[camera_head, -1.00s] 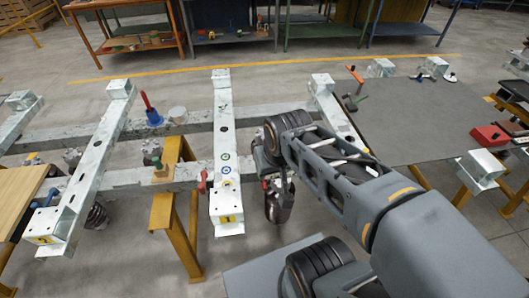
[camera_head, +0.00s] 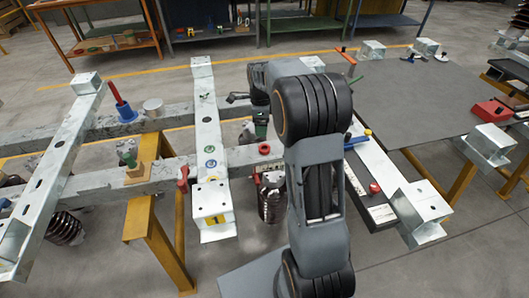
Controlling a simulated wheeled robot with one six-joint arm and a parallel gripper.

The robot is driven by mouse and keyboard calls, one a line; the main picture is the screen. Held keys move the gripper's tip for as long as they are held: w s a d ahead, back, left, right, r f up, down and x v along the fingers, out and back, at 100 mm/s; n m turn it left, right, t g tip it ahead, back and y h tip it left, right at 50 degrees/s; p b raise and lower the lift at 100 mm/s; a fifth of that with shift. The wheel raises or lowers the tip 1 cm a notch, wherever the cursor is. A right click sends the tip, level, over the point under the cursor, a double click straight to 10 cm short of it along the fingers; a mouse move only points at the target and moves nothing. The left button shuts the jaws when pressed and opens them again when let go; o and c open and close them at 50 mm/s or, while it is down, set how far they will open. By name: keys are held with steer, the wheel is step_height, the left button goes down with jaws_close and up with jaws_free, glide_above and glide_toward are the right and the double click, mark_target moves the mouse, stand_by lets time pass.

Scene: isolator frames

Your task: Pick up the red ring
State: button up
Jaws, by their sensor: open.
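A small red ring (camera_head: 264,148) lies on the long grey beam, just right of the white crosspiece (camera_head: 208,140) marked with a yellow label. My gripper (camera_head: 236,97) shows small and dark at the end of my arm, above and to the left of the ring in the picture. It points left, over the right edge of the crosspiece, and is apart from the ring. Its jaws are open, with nothing seen between them. My forearm hides part of the beams to the right of the ring.
A ribbed insulator (camera_head: 270,200) hangs below the ring. A grey tabletop (camera_head: 420,100) lies at the right.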

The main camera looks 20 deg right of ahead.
glide_above(263, 147)
steer(key=f, duration=0.6)
steer(key=shift+a+f+b, duration=0.2)
steer(key=shift+b, duration=0.15)
steer(key=shift+d+f+b, duration=0.15)
steer(key=shift+f, duration=1.2)
steer(key=shift+d+f+b, duration=0.1)
steer(key=shift+f+b, duration=0.05)
steer(key=shift+f, duration=1.15)
steer(key=shift+c, duration=0.4)
steer(key=c, duration=0.9)
